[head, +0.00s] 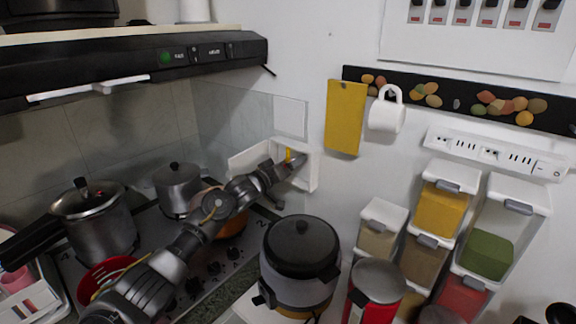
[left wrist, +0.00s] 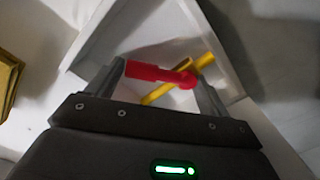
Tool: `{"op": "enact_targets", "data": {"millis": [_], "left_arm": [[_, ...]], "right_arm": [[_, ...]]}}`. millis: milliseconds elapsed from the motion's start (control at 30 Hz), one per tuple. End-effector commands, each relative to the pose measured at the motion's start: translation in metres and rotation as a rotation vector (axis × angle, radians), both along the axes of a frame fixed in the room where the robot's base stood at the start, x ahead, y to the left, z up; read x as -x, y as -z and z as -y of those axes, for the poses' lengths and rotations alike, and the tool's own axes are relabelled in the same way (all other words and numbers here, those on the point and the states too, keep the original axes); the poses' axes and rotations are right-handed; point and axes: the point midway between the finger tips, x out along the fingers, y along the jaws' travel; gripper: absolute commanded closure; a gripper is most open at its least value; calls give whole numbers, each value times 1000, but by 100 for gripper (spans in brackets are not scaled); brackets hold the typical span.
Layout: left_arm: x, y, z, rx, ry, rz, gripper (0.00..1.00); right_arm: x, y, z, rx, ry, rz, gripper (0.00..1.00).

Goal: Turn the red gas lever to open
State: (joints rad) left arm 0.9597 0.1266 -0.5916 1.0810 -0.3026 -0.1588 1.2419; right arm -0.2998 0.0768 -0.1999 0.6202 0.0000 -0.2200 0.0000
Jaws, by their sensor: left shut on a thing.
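The red gas lever (left wrist: 150,72) sits on a yellow gas pipe (left wrist: 203,62) inside a white wall box. It lies crosswise between the fingers of my left gripper (left wrist: 162,78), which is shut on it. In the head view my left gripper (head: 296,161) reaches into the white box (head: 313,172), and a bit of the yellow pipe (head: 288,154) shows there. The red lever is hidden by the gripper in that view. The box's door (head: 248,160) stands open to the left. My right gripper is not in view.
Below my left arm are the stove with a large pot (head: 95,225), a smaller pot (head: 178,190) and a red pan (head: 105,272). A rice cooker (head: 300,250) stands below the box. Spice dispensers (head: 440,210) and a white mug (head: 386,115) are at the right.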

Motion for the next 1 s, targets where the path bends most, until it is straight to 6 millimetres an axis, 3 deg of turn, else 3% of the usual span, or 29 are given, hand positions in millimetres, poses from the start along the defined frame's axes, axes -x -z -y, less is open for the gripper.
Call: {"op": "enact_targets", "data": {"millis": [100,133,167,567,1000], "left_arm": [[1,3,2,-3,4,-3,61],[1,3,2,-3,4,-3,16],[1,2,2,-3,4,-3,13],[5,-2,-4,-1,0,-2,13],[61,-5,-43,-3,1,-4,13]], "right_arm": [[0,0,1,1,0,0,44],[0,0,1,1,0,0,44],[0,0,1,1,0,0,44],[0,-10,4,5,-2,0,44],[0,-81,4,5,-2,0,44]]}}
